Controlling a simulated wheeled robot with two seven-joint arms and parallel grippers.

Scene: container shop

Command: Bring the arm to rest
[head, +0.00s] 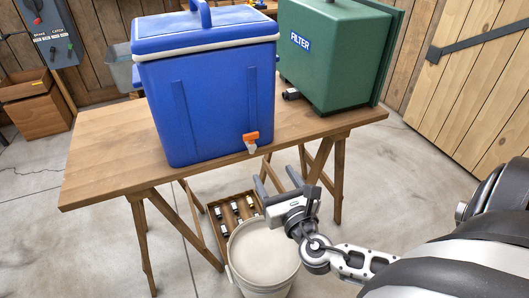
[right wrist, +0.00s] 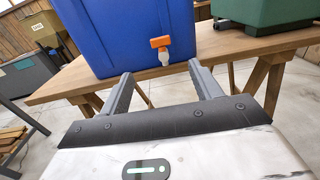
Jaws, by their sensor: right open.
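My right gripper (head: 278,181) is in front of the table's front edge, above a white bucket on the floor. Its two fingers are apart with nothing between them; they also show in the right wrist view (right wrist: 160,85). The right arm comes in from the lower right of the head view. Beyond the fingertips is a blue cooler (head: 208,95) with an orange spigot (head: 251,137), which also shows in the right wrist view (right wrist: 161,43). The fingers look apart from the spigot. My left gripper is not in view.
The cooler and a green filter box (head: 335,50) stand on a wooden trestle table (head: 110,165). Below are the white bucket (head: 263,255) and a wooden crate (head: 213,222) with several small parts. A wooden door (head: 480,90) is at the right. Floor at the left front is clear.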

